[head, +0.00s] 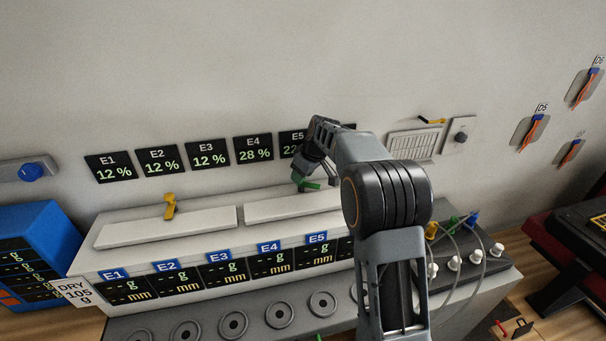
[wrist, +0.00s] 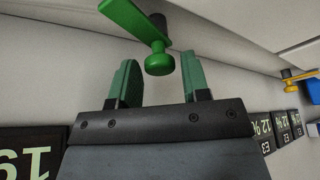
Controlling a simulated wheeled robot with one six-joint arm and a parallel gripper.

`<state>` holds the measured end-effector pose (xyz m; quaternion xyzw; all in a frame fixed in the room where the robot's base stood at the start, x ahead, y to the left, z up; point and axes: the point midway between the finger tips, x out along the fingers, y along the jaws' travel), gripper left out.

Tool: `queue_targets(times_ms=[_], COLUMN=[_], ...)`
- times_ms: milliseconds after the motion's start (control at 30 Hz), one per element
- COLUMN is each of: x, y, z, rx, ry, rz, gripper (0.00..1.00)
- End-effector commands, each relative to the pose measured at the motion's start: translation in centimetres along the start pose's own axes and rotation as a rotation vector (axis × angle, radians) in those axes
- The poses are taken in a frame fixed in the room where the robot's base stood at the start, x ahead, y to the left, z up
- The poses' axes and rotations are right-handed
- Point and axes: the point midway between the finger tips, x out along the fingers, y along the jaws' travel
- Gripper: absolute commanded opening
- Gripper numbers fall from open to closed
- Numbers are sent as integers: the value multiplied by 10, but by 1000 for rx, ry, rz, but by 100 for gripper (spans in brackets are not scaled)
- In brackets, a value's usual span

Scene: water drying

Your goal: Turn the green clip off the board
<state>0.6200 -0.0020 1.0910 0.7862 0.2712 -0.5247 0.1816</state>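The green clip (wrist: 128,16) shows in the wrist view as a flat green bar with a round knob below it, on a dark stem. My gripper (wrist: 158,58) is open. Its two teal fingers stand on either side of the knob, with a visible gap to each, and hold nothing. In the head view a bit of the green clip (head: 311,185) shows at my gripper (head: 303,181), over the right-hand white board (head: 275,211). My arm hides the board's right part.
A yellow clip (head: 169,206) stands on the left-hand white board (head: 150,230); it also shows in the wrist view (wrist: 299,77). Dark percent displays (head: 208,153) hang on the wall behind. A labelled blue unit (head: 30,258) stands at left, and tubes with coloured fittings (head: 452,224) at right.

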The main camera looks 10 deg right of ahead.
Motion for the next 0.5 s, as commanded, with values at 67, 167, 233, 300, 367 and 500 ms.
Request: queue_targets(times_ms=[67,167,233,300,367,500], x=[0,0,0,0,0,-10], y=[0,0,0,0,0,0], z=[0,0,0,0,0,0], rx=[0,0,1,1,1,1], ry=[0,0,-1,-1,0,1], rz=[0,0,0,0,0,1], gripper=[51,57,57,57,57,57])
